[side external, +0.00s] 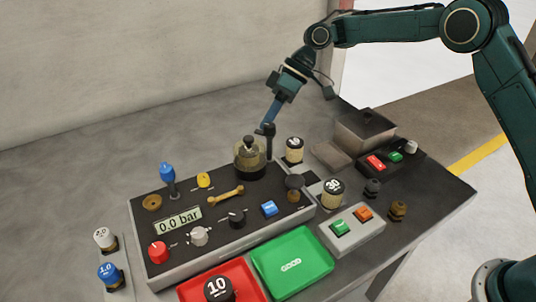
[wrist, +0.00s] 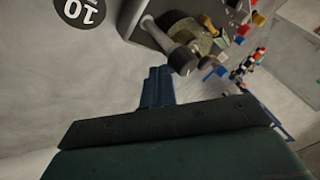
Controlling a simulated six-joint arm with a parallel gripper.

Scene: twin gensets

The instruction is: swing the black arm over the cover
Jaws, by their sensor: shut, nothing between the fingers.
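The cover (side external: 249,158) is a clear, yellowish round housing with a knob, at the back edge of the dark panel. What looks like the black arm (side external: 268,140) stands roughly upright just behind and right of the cover, not across it. In the wrist view it is a dark grey bar with a rounded end (wrist: 183,60), beside the yellowish cover (wrist: 206,42). My gripper (side external: 268,124) is shut and empty. Its blue fingertips (wrist: 158,72) are close to the arm's upper end; I cannot tell whether they touch.
Labelled cylinders (side external: 294,149) stand right of the cover. A green tray (side external: 291,263) and red tray (side external: 245,278) lie in front. Bare floor surrounds the bench's left.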

